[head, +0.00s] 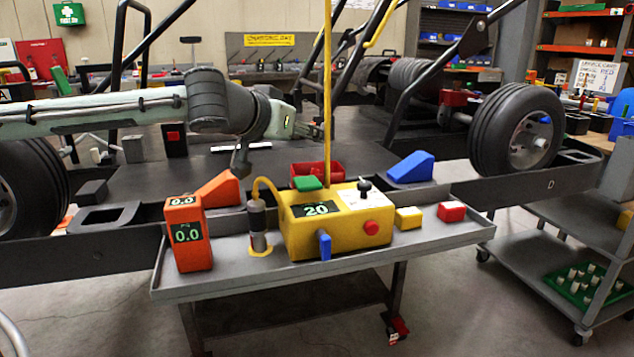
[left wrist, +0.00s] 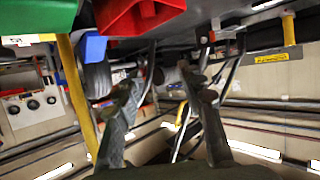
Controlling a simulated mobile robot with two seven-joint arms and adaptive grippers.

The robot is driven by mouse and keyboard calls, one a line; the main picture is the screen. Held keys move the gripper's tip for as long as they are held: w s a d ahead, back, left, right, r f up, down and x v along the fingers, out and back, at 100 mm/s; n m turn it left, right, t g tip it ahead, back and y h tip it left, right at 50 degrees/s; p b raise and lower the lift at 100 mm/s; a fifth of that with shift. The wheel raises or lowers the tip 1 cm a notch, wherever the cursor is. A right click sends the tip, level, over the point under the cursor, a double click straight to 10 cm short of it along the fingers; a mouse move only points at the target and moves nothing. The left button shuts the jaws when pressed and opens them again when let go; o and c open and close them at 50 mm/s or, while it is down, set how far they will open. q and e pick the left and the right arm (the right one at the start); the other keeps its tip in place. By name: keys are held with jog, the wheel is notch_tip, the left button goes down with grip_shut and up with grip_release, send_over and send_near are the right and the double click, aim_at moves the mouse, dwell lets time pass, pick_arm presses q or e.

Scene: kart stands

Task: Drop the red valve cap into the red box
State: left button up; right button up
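The red box (head: 325,168) is a small open bin behind the yellow machine in the head view. It is close to the camera at the top of the left wrist view (left wrist: 140,15). My left gripper (head: 312,128) is above and behind the box, beside the yellow pole. In the left wrist view its two fingers (left wrist: 165,80) stand apart, and I make out nothing held between them. I cannot pick out the red valve cap with certainty. My right gripper is not in view.
The yellow machine (head: 350,236), orange gauge (head: 188,240), yellow block (head: 408,218) and red block (head: 451,211) stand on the grey tray. A vertical yellow pole (head: 327,80) rises beside my gripper. Orange (head: 219,190) and blue (head: 411,167) wedges flank the box. A kart wheel (head: 517,128) is at right.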

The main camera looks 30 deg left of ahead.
pick_arm(q)
jog(key=shift+s, duration=0.1)
jog(key=a+v, duration=0.1)
jog(key=v, duration=1)
jog(key=shift+s+d+r, duration=0.15)
jog(key=shift+s+d, duration=0.2)
jog(key=shift+d, duration=0.15)
